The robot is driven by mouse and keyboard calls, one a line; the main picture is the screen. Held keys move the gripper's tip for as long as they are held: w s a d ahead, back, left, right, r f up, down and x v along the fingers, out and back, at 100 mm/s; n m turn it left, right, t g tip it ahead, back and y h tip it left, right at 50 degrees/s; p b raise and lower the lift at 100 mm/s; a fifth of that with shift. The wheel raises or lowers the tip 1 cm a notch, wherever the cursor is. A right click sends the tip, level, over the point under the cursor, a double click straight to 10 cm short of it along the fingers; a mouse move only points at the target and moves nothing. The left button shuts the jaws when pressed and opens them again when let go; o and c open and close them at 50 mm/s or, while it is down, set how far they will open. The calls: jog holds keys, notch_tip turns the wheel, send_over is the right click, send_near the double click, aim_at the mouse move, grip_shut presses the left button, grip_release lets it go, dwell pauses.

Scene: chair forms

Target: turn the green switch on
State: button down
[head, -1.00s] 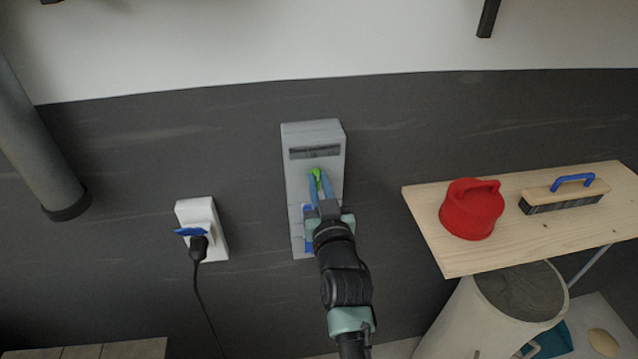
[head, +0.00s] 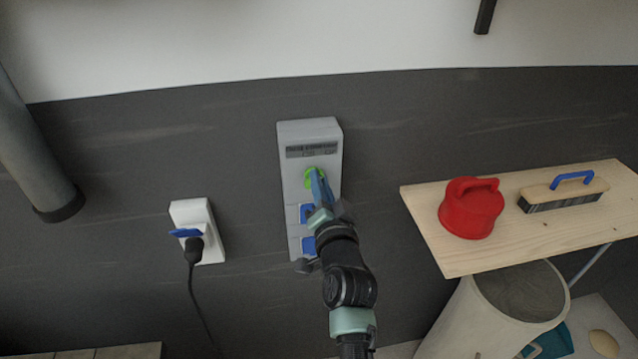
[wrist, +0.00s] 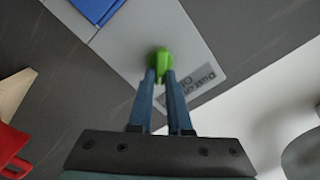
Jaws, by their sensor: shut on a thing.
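The green switch (head: 311,178) is a round knob on the upper part of a tall grey panel (head: 310,133) on the dark wall, below a dark label. In the wrist view the green switch (wrist: 160,62) shows its raised grip between my two blue fingertips. My gripper (head: 319,180) is shut on that grip, and it also shows in the wrist view (wrist: 160,80). My fingers and wrist hide part of the panel and of the knob in the head view. The label's full text is too blurred to read.
Blue sockets (head: 307,213) sit on the panel below the switch. A white outlet (head: 196,217) with a black plug is to the left. To the right, a wooden shelf (head: 425,220) holds a red lidded thing (head: 470,212) and a brush (head: 563,195); a white bin (head: 480,320) stands below.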

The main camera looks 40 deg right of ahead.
jog(key=shift+d+f+m+p, duration=0.1)
jog(key=shift+f+m+p, duration=0.1)
jog(key=shift+m, duration=1.25)
jog(key=shift+a+f+m+p, duration=0.1)
jog(key=shift+m+p, duration=0.1)
jog(key=shift+m, duration=1.3)
jog(key=shift+d+f+m+p, duration=0.1)
jog(key=shift+f+m+p, duration=0.1)
jog(key=shift+m, duration=1.25)
jog(key=c, duration=0.9)
grip_release()
jog(key=shift+s, duration=0.1)
jog(key=shift+o, duration=0.2)
jog(key=shift+r, duration=0.1)
jog(key=p+v, duration=0.1)
jog(key=v, duration=1.2)
jog(key=shift+p, duration=0.3)
jog(key=shift+d, duration=0.1)
